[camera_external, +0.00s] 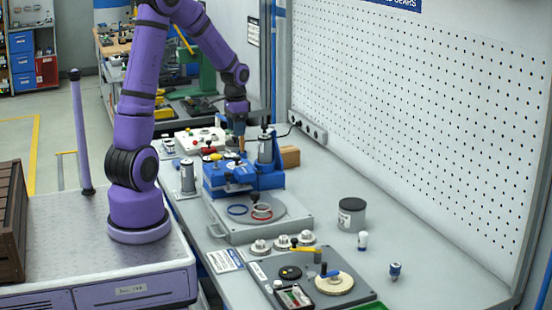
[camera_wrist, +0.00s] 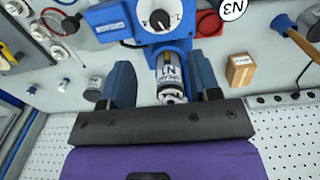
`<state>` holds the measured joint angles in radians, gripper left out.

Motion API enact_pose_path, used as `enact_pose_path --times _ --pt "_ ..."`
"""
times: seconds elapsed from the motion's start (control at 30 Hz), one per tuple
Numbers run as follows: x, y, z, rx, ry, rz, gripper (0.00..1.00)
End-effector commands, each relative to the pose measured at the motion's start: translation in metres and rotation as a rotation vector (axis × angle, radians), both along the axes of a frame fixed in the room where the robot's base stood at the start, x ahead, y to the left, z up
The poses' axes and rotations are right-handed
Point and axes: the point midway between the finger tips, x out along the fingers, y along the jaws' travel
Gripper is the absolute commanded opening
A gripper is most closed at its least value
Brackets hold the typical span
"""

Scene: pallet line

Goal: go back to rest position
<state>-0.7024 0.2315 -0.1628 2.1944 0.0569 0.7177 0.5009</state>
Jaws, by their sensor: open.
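My purple arm reaches over the bench, and my gripper (camera_external: 239,128) points down just above the back of a blue machine (camera_external: 222,178). In the wrist view my gripper (camera_wrist: 162,82) is open, with its two dark blue fingers apart. A silver cylinder labelled N1 (camera_wrist: 168,80) shows between the fingers, against the blue machine with its white dial (camera_wrist: 160,20). Whether the fingers touch the cylinder cannot be told. Nothing is clearly held.
A cardboard box (camera_external: 289,156) stands behind the machine. A grey can (camera_external: 351,214) and small parts stand to the right. A white pegboard wall (camera_external: 420,120) bounds the bench. A dark crate (camera_external: 12,222) sits left of my arm's base.

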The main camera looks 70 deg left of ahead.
Motion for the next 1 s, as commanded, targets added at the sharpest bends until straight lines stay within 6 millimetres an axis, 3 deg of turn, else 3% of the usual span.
enact_pose_path --times 0.57,0.67,1.0 --pt "0.0 -0.006 0.016 0.007 -0.006 -0.003 0.57" --pt "-0.002 -0.021 0.032 0.024 -0.023 -0.006 0.57" --pt "-0.033 -0.107 0.108 0.091 -0.14 -0.007 0.57"
